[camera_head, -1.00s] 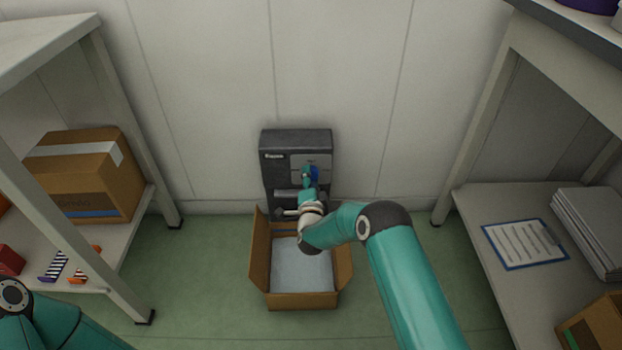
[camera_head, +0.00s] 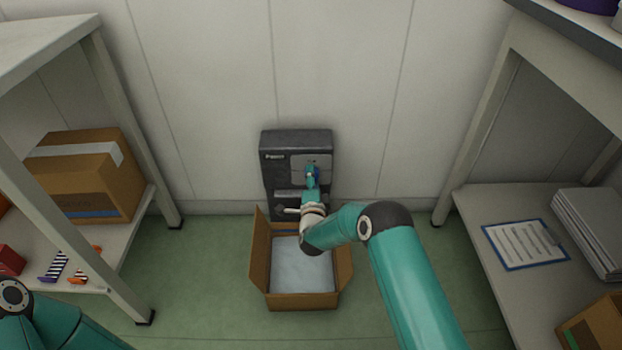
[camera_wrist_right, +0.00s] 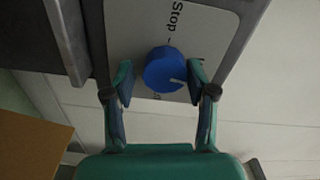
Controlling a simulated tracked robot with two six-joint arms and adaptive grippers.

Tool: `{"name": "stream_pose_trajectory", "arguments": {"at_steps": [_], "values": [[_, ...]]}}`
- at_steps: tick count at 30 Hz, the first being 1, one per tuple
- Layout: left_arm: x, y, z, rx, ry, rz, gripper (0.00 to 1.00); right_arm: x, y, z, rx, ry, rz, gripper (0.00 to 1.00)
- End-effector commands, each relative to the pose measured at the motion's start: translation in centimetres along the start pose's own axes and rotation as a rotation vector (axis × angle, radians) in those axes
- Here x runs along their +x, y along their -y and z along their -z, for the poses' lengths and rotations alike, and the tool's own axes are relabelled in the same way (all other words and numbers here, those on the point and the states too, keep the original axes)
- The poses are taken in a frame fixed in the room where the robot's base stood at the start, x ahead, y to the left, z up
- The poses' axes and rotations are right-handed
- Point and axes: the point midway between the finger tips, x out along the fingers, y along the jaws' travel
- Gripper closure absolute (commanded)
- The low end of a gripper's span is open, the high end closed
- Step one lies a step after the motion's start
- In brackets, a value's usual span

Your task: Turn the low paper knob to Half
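The paper knob is a round blue knob (camera_wrist_right: 165,70) with a white pointer line, on a pale label plate (camera_wrist_right: 218,25) with the word "Stop" on it. The pointer faces the lower right in the right wrist view. Another label below the knob is mostly hidden. The plate is on the front of a dark box-shaped machine (camera_head: 295,141) against the wall. My right gripper (camera_wrist_right: 160,82) is open with a finger on each side of the knob. A gap shows on the left; the right finger looks close, contact unclear. In the head view the right gripper (camera_head: 312,176) covers most of the knob. My left gripper is out of view.
An open cardboard box (camera_head: 302,300) stands on the floor below the machine. A shelf with a taped carton (camera_head: 85,180) is at left. A low shelf with a clipboard (camera_head: 525,243) is at right.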

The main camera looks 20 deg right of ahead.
Motion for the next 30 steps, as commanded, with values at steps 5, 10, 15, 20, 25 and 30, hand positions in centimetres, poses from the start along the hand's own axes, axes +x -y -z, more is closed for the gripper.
{"name": "stream_pose_trajectory", "arguments": {"at_steps": [5,10,15,20,25,30], "values": [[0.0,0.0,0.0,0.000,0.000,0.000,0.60,0.0,0.1,-0.2,-0.001,0.005,0.002,0.30],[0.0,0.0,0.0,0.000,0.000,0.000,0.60,0.0,0.2,-0.3,-0.001,0.007,0.004,0.30],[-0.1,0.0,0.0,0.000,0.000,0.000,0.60,-0.6,0.2,-0.4,-0.001,0.009,0.004,0.30],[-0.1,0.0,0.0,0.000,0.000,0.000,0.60,-2.5,0.2,-0.4,-0.001,0.010,0.004,0.30],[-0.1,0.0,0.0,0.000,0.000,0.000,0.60,-5.6,0.1,-0.4,-0.002,0.012,0.002,0.30],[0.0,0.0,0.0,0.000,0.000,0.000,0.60,-8.9,0.0,-0.3,-0.003,0.009,0.001,0.30]]}}
